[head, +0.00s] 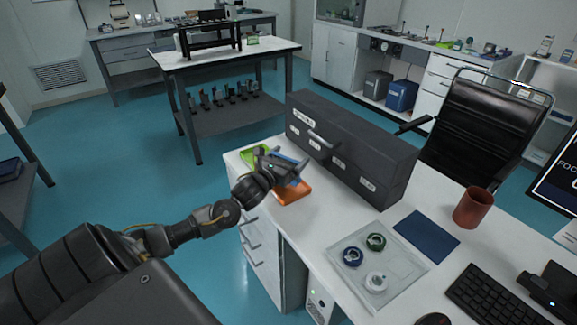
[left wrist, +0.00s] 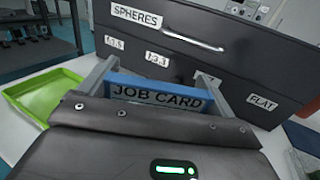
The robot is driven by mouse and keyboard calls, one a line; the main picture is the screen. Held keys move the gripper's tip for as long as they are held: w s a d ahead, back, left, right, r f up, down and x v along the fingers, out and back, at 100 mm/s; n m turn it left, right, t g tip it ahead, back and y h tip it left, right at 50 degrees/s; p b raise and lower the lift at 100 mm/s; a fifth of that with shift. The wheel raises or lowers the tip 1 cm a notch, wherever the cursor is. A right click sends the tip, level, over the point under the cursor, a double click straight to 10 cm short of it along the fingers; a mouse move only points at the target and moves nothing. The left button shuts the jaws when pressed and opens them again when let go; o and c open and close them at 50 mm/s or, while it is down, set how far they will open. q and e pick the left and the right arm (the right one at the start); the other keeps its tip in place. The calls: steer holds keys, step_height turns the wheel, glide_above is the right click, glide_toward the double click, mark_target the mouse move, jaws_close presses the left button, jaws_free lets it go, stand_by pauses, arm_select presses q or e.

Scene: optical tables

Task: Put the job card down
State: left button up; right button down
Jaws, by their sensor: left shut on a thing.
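The job card (left wrist: 158,93) is a blue piece with dark "JOB CARD" lettering, seen in the left wrist view. My left gripper (left wrist: 160,85) is shut on it, one finger at each end. In the head view my left gripper (head: 292,168) is over the far left end of the white desk, and a blue edge of the card (head: 287,158) shows there. A green tray (head: 257,157) and an orange tray (head: 293,193) lie beside and below the gripper. Whether the card touches anything beneath it is hidden. My right gripper is not in view.
A dark drawer cabinet (head: 350,150) labelled "SPHERES" and "FLAT" stands close behind the gripper. A clear tray (head: 401,262) with several tape rolls, a blue mat (head: 426,236), a brown cup (head: 473,207) and a keyboard (head: 492,295) occupy the desk to the right.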

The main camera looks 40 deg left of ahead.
arm_select(q)
step_height(320, 180, down, 2)
steer(key=shift+w+f, duration=0.1)
steer(key=shift+f, duration=0.55)
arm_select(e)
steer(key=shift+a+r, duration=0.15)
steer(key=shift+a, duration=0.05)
arm_select(q)
steer(key=shift+f, duration=0.1)
steer(key=o, duration=0.7)
steer(key=shift+s, duration=0.35)
steer(key=s, duration=0.7)
steer(key=s+d, duration=0.1)
steer(key=s, duration=0.2)
steer(key=shift+s, duration=0.65)
steer(key=shift+d, duration=0.1)
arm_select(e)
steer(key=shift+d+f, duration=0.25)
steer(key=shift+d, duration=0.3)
